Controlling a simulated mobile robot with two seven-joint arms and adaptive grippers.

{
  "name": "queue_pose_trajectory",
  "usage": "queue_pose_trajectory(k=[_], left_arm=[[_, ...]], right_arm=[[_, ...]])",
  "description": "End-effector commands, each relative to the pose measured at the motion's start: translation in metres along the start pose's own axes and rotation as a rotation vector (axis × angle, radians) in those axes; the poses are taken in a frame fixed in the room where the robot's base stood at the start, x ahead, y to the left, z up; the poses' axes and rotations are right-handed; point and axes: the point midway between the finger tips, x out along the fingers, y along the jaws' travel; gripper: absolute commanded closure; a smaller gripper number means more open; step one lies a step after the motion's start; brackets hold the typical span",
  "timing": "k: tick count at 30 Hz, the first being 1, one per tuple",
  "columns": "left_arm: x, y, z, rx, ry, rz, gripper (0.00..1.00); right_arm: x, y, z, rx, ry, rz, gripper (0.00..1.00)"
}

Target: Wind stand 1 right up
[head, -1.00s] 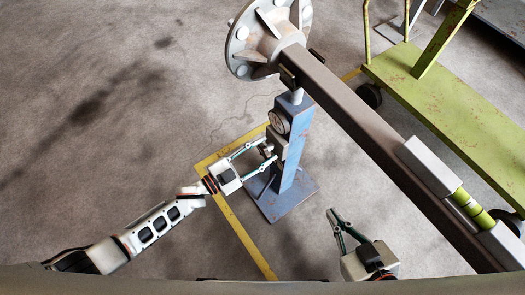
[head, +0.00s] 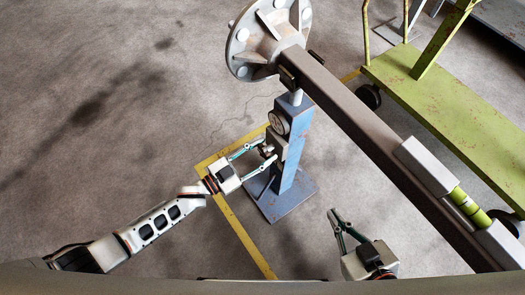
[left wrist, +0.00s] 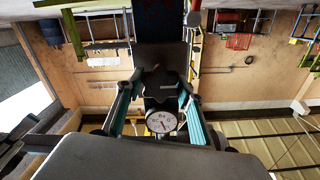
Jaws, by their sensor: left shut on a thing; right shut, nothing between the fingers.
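Stand 1 is a blue column (head: 293,160) on a square foot plate (head: 287,200), upright under the axle beam (head: 365,125). A round dial (head: 279,122) sits on its side and also shows in the left wrist view (left wrist: 161,122). I cannot tell the handle's exact angle. My right gripper (head: 336,217) is shut and empty, apart from the stand at its lower right.
The axle's hub flange (head: 268,38) hangs above the stand. A green cart (head: 450,115) stands to the right beyond the beam. Yellow floor lines (head: 240,230) run left of the stand. The floor at left is clear.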

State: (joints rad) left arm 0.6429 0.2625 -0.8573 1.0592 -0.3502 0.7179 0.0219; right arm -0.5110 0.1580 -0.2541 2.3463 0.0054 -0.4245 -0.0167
Motion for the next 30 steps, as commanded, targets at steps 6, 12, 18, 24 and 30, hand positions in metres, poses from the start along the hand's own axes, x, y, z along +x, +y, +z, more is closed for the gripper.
queue_pose_trajectory(k=[6, 12, 18, 24, 30], left_arm=[[0.0, 0.0, 0.0, -0.003, 0.0, 0.0, 0.46], [0.0, 0.0, 0.0, -0.001, 0.0, 0.0, 0.46], [-0.011, 0.0, 0.001, -0.001, -0.002, -0.001, 0.46], [-0.048, 0.001, 0.001, -0.001, -0.003, 0.0, 0.46], [-0.087, 0.0, 0.001, -0.002, -0.002, 0.0, 0.46]], right_arm=[[0.0, 0.0, 0.0, -0.001, 0.0, 0.0, 1.0], [0.0, 0.0, 0.0, 0.0, 0.0, -0.001, 1.0], [0.0, -0.001, 0.001, 0.001, -0.002, -0.002, 1.0], [0.0, -0.001, 0.001, 0.001, -0.001, -0.001, 1.0], [0.0, -0.001, 0.001, 0.001, -0.001, -0.001, 1.0]])
